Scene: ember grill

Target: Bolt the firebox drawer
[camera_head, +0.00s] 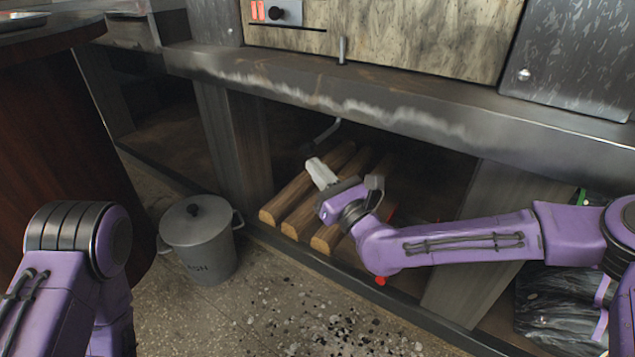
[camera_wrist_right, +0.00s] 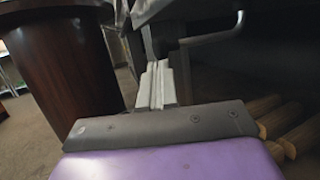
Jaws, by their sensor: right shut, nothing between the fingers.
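The speckled beige front panel (camera_head: 400,35) of the grill is at the top of the head view, with a small upright metal pin (camera_head: 342,50) at its lower edge. I cannot tell which part is the firebox drawer or its bolt. A bent metal rod (camera_head: 325,130) hangs under the steel ledge; a bent rod also shows in the right wrist view (camera_wrist_right: 212,37). My right gripper (camera_head: 318,170) is shut and empty, below the rod and above the logs, apart from the rod. It also shows in the right wrist view (camera_wrist_right: 155,85). My left gripper is out of view.
Several logs (camera_head: 297,187) lie in the bay under the steel ledge (camera_head: 300,85). A lidded grey ash bin (camera_head: 200,245) stands on the floor to the left. A dark wooden round counter (camera_head: 70,130) is at far left. Black bags (camera_head: 555,300) lie at right.

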